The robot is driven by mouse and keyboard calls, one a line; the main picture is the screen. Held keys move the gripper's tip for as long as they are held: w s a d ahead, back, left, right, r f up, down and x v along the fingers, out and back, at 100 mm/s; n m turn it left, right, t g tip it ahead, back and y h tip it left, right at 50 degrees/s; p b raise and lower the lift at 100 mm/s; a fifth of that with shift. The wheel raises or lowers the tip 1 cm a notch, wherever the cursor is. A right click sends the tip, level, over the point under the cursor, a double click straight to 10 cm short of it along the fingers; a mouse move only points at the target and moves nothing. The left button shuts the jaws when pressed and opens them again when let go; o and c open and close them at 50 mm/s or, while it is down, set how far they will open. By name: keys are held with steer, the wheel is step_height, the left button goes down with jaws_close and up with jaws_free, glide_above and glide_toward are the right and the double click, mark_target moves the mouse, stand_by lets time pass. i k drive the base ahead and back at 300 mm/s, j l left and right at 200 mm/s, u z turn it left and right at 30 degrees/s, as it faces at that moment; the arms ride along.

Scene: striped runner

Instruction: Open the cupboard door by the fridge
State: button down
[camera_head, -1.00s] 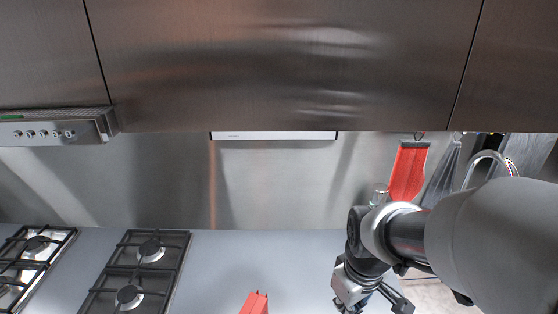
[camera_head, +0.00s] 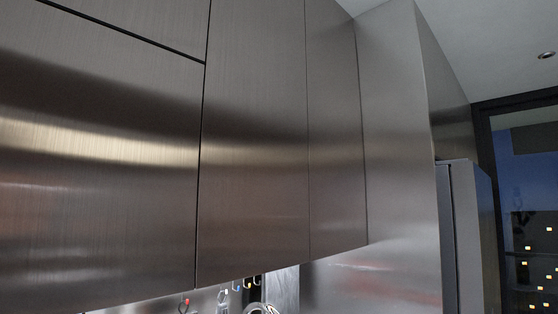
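A row of brushed-metal wall cupboards fills the left and middle of the head view. The narrow cupboard door (camera_head: 335,130) is the rightmost one, beside a tall metal side panel (camera_head: 400,150). A wider cupboard door (camera_head: 253,150) is to its left. Both look shut, with thin dark seams between them and no handles that I can see. The fridge (camera_head: 470,235) stands at the right, past the tall panel, and only part of it shows. My gripper is not in view.
Another large cupboard front (camera_head: 95,170) is at the left. Small hanging items (camera_head: 240,286) show under the cupboards. A dark-framed window (camera_head: 530,220) is at the far right. The counter is out of view.

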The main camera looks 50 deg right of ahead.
mark_target(337, 224)
steer(key=z, duration=1.8)
